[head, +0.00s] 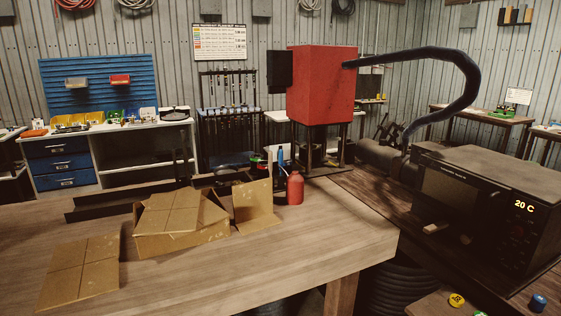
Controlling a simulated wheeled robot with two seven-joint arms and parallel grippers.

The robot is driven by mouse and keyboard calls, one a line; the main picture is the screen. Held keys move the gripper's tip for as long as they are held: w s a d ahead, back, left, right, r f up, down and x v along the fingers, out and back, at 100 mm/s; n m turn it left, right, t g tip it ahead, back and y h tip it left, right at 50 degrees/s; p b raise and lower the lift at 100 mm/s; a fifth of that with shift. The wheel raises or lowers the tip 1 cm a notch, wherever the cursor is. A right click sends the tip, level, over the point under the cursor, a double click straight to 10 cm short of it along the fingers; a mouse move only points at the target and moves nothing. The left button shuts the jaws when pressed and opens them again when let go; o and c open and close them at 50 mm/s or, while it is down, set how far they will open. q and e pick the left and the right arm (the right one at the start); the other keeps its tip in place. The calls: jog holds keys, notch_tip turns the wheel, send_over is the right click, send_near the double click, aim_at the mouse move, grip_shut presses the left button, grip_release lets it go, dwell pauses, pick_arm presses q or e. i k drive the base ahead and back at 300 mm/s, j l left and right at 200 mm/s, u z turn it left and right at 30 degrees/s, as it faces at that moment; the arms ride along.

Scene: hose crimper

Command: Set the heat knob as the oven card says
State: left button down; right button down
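A dark oven (485,212) stands at the right, its door facing left and toward me. Its lit display (523,206) reads 20 C. The control panel (515,240) below the display is dark, and I cannot make out the heat knob or its setting. A white chart (219,42) with coloured rows hangs on the back wall, and a small white card (518,96) stands on the far right table. The text on both is too small to read, and I cannot tell whether either is the oven card. Neither of my grippers is in view.
A wooden table (330,250) holds open cardboard boxes (180,215) and a red bottle (295,188). A red machine (322,85) with a thick dark hose (470,80) stands behind. A yellow piece (456,299) and a blue piece (538,302) lie at the lower right.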

aim_at(517, 230)
jog(key=z, duration=1.45)
